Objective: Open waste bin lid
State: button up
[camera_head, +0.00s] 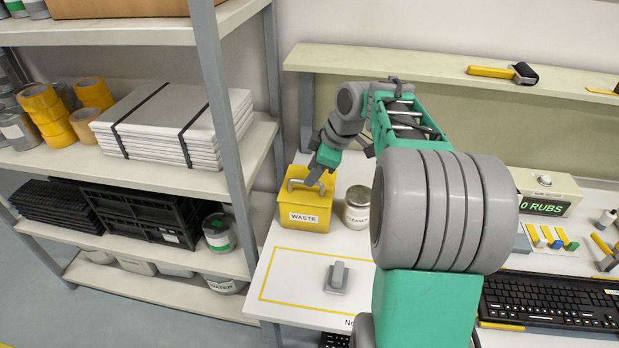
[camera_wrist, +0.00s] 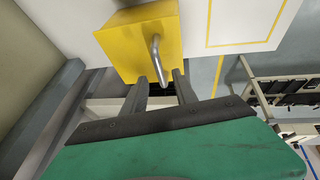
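The yellow waste bin (camera_head: 305,214), labelled WASTE, stands at the left end of the white table, and its lid looks closed. My gripper (camera_head: 315,178) reaches down to the lid beside the handle. In the wrist view the bin (camera_wrist: 120,50) is at the top, with its handle (camera_wrist: 156,52) running toward my gripper (camera_wrist: 168,73). The two fingers are apart, and the handle's near end shows between their tips. I cannot tell whether either finger touches it.
A grey block-like tool (camera_head: 337,277) lies inside the yellow outline in front. A shelf post (camera_head: 222,110) rises on the left, and a raised ledge (camera_head: 430,68) runs behind.

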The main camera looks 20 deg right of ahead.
jog(key=shift+x, duration=1.45)
jog(key=shift+c, duration=0.4)
grip_shut()
